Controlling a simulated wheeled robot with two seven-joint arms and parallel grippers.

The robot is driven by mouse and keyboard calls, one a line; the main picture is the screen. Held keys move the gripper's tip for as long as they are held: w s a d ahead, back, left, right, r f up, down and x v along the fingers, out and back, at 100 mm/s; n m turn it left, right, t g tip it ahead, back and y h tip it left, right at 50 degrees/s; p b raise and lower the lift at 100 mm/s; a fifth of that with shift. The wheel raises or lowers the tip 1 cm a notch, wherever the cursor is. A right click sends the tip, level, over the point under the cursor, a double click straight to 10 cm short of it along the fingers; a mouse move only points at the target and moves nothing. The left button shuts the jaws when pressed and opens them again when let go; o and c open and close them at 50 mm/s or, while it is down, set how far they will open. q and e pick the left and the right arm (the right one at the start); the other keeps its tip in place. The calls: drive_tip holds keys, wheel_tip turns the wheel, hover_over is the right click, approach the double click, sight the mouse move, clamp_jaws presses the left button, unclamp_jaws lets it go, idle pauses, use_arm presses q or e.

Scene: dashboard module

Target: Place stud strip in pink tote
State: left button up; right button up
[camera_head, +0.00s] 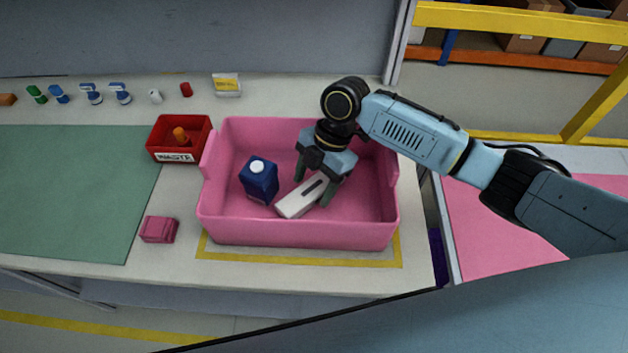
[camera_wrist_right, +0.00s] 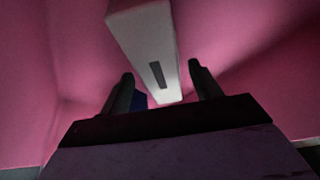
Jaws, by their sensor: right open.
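The pink tote (camera_head: 300,234) stands on the right part of the bench. The stud strip, a pale bar with a dark slot (camera_head: 294,203), is inside the tote. My right gripper (camera_head: 314,190) is open and reaches down into the tote at the strip's right end. In the right wrist view, the strip (camera_wrist_right: 146,45) extends away from between the two open fingers (camera_wrist_right: 160,88), with gaps on both sides. I cannot tell whether the strip rests fully on the tote floor. My left gripper is not in view.
A dark blue carton (camera_head: 259,182) with a white cap stands in the tote, left of the strip. Small bottles and a yellow-and-white sign (camera_head: 227,86) line the back.

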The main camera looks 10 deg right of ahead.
drive_tip(key=p+v, duration=0.1)
drive_tip(key=v, duration=1.1)
drive_tip(key=shift+r, duration=0.1)
